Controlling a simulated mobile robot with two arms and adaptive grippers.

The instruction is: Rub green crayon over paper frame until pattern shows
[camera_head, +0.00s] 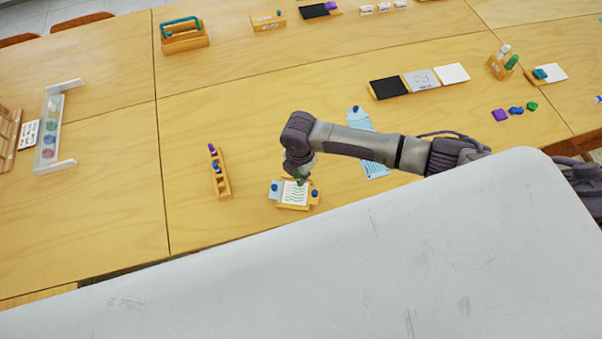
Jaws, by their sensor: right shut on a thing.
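The paper frame (292,205) lies on the wooden table, a small wooden frame with white paper (293,196) in it. Green wavy lines show on the paper. Blue knobs sit at its left and right sides. My right gripper (299,178) points down over the paper's upper edge, its arm coming in from the right. It is shut on the green crayon (300,182), of which only a small green part shows. I cannot tell whether the tip touches the paper. My left gripper is not in view.
A wooden crayon holder (223,183) stands left of the frame. A blue sheet (376,170) lies partly under my right arm. A black tray (388,87) and coloured pieces (500,115) lie further right.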

